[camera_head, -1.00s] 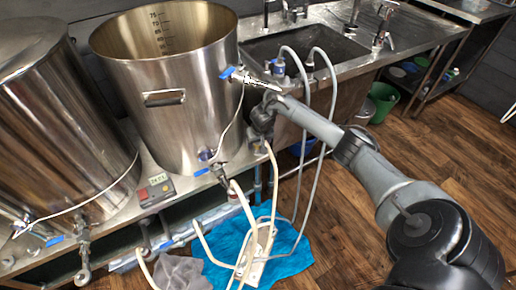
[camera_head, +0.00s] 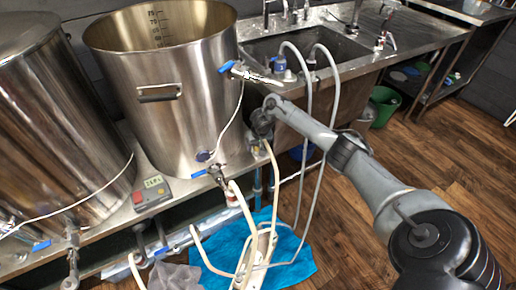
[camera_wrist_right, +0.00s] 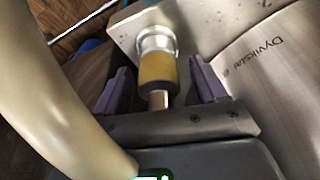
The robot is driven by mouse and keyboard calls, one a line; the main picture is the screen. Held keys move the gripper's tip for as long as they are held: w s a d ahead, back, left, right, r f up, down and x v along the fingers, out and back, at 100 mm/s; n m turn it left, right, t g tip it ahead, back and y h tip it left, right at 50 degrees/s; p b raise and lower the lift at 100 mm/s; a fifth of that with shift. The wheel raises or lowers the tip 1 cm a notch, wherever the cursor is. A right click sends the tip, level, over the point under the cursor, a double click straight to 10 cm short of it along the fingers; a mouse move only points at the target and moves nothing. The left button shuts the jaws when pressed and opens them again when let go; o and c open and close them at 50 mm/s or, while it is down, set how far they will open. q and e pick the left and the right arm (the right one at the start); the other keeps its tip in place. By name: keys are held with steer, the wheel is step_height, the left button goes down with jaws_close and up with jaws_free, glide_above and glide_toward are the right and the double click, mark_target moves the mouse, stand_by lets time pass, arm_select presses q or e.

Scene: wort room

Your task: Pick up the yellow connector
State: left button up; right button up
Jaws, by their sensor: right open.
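The yellow connector (camera_wrist_right: 157,70) shows in the right wrist view as a short yellow cylinder with a silver collar at its far end. It is between the two purple fingers of my right gripper (camera_wrist_right: 162,88), which are open with gaps on both sides. In the head view my right gripper (camera_head: 262,126) is beside the open steel kettle, in front of the counter edge; its fingers are hard to make out there. I cannot pick out the yellow connector in the head view. My left gripper is not in view.
The open kettle (camera_head: 165,105) stands on the counter, with a closed vessel (camera_head: 55,120) to its left. Hoses (camera_head: 333,90) loop from the sink (camera_head: 335,55) toward the floor. A cream hose (camera_wrist_right: 70,95) passes close to the gripper. A blue cloth (camera_head: 222,252) lies below.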

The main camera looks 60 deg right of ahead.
steer(key=shift+c, duration=0.5)
steer(key=c, duration=1.1)
steer(key=shift+r, duration=0.1)
steer(key=shift+r+p, duration=0.3)
steer(key=shift+r, duration=0.05)
steer(key=r+p, duration=0.1)
steer(key=r, duration=0.1)
steer(key=r+p, duration=0.1)
steer(key=r, duration=0.1)
steer(key=shift+s+d+p, duration=0.1)
steer(key=shift+s+p, duration=0.2)
steer(key=shift+p, duration=0.05)
steer(key=s+r+p, duration=0.1)
steer(key=s+r, duration=0.1)
steer(key=s, duration=0.1)
steer(key=s+r+p, duration=0.2)
steer(key=s, duration=0.2)
steer(key=s+d+r+p, duration=0.1)
steer(key=s+r+p, duration=0.1)
steer(key=s, duration=0.2)
